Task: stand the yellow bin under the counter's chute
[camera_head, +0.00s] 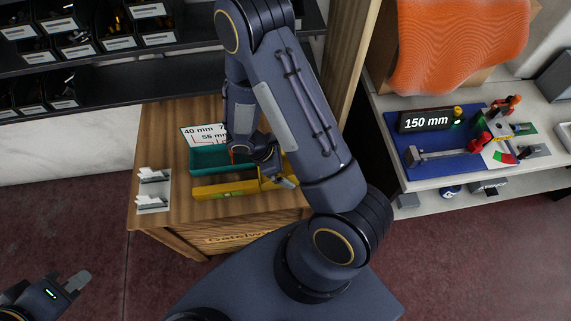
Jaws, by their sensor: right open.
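A long yellow piece (226,189) with a small greenish patch lies along the front of the wooden table, beside a teal open tray (207,160). More yellow shows at its right end by my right gripper; I cannot make out a bin shape. My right gripper (272,171) is open, low over the table at the tray's right side; my arm hides part of it, and contact with the yellow piece cannot be told. My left gripper (72,287) is at the lower left, away from the table, mostly cut off. I cannot make out a chute.
The wooden table (158,222) has a white card holder (153,190) at its left. Shelves with black bins (72,40) stand behind. A wooden post (345,60) separates the right bench, with a blue mat (412,170) and a "150 mm" display (425,121).

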